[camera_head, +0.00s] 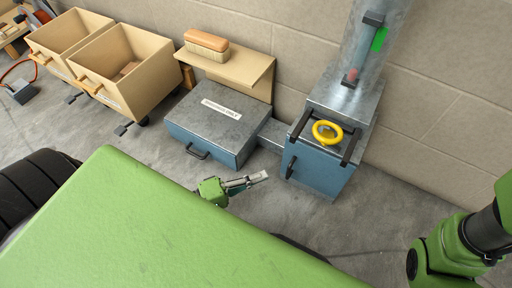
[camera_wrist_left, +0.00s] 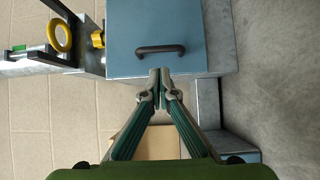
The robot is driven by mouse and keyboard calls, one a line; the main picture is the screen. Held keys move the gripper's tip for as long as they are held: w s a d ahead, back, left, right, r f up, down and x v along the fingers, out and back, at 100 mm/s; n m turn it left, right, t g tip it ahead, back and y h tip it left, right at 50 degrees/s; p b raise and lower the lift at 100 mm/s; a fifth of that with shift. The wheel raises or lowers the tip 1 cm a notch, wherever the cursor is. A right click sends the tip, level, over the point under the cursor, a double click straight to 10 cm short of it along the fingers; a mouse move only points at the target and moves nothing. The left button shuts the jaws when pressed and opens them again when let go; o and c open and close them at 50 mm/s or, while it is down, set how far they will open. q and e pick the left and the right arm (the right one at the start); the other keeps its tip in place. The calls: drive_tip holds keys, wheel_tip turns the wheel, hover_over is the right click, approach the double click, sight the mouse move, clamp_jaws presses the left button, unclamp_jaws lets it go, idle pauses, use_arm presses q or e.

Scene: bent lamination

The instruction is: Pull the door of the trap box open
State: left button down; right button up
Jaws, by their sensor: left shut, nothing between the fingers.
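The trap box is the blue-grey metal box (camera_head: 322,172) at the foot of a pipe, right of centre in the head view. Its blue front door (camera_wrist_left: 170,20) fills the top middle of the left wrist view and looks closed. A dark bar handle (camera_head: 291,167) is on the door; it also shows in the left wrist view (camera_wrist_left: 161,49). My left gripper (camera_head: 264,176) is shut and empty, left of the door in the head view. In the left wrist view its fingertips (camera_wrist_left: 160,72) are just below the handle, apparently apart from it. My right gripper is out of view.
A yellow ring (camera_head: 327,133) and dark bars top the box. A metal duct (camera_head: 271,134) joins it to a low labelled box (camera_head: 212,122) with its own handle. A shelf (camera_head: 240,70) holds a brush (camera_head: 206,46). Wooden bins (camera_head: 125,70) stand left. Floor in front is clear.

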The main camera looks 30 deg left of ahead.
use_arm(q)
drive_tip(key=b+x, duration=0.2)
drive_tip(key=x, duration=0.4)
drive_tip(key=shift+w+d+b, duration=0.15)
drive_tip(key=shift+w+b, duration=0.1)
drive_tip(key=shift+b, duration=0.15)
